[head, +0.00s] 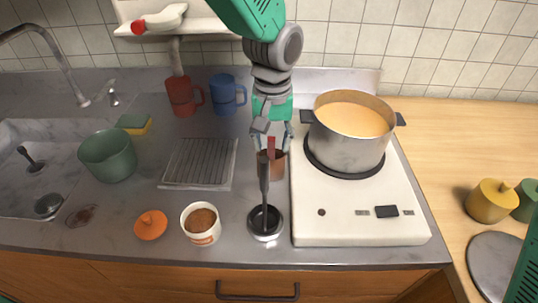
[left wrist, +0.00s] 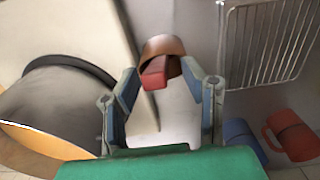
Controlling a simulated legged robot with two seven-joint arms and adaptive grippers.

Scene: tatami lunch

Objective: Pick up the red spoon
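A red handle end (head: 270,145), which looks like the red spoon, stands up by a brown cup (head: 279,164) left of the stove. In the left wrist view the red spoon end (left wrist: 155,73) rises in front of the brown cup (left wrist: 163,46); its lower part is hidden. My left gripper (head: 269,143) points down over it. In the left wrist view my left gripper (left wrist: 161,82) is open, a finger on each side of the red end, with visible gaps. My right gripper is out of view.
A dark-handled metal cup (head: 265,222) stands in front. A pot (head: 352,138) on the stove (head: 360,225) is close on the right. A wire rack (head: 199,163), red mug (head: 182,96) and blue mug (head: 224,95) are left. A white cup (head: 201,224) stands front left.

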